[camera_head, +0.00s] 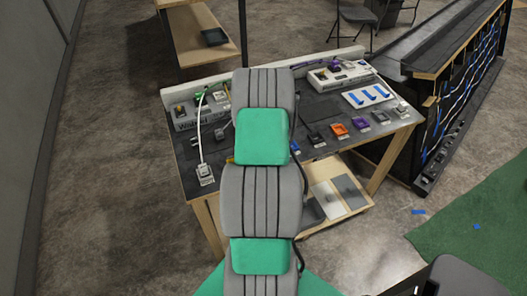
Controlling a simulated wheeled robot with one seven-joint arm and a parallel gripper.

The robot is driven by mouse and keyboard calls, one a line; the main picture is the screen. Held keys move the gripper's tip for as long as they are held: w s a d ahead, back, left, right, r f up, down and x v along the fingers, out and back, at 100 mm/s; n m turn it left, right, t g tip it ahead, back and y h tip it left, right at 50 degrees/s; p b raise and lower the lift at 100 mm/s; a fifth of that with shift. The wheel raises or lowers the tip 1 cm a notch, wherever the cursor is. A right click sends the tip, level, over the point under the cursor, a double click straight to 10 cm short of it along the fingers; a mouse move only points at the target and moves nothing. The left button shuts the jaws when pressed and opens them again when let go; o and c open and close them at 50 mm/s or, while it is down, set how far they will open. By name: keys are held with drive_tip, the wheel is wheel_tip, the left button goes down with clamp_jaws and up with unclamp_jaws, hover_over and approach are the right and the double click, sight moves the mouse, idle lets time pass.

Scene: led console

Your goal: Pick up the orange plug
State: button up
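The orange plug (339,130) sits on the dark tabletop (320,110), in a row of similar coloured pieces to the right of my arm. It is small in the picture, and I see nothing covering it. My grey and green arm stretches up the middle of the view and hides part of the table. My gripper is not visible, so I cannot see its fingers or whether it holds anything.
A dark blue piece (317,140) and a purple piece (360,124) flank the plug. Behind are a white panel (367,96) with blue strips and a white console (340,76). A white cable (199,130) runs at the left. A dark bench (450,50) stands right.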

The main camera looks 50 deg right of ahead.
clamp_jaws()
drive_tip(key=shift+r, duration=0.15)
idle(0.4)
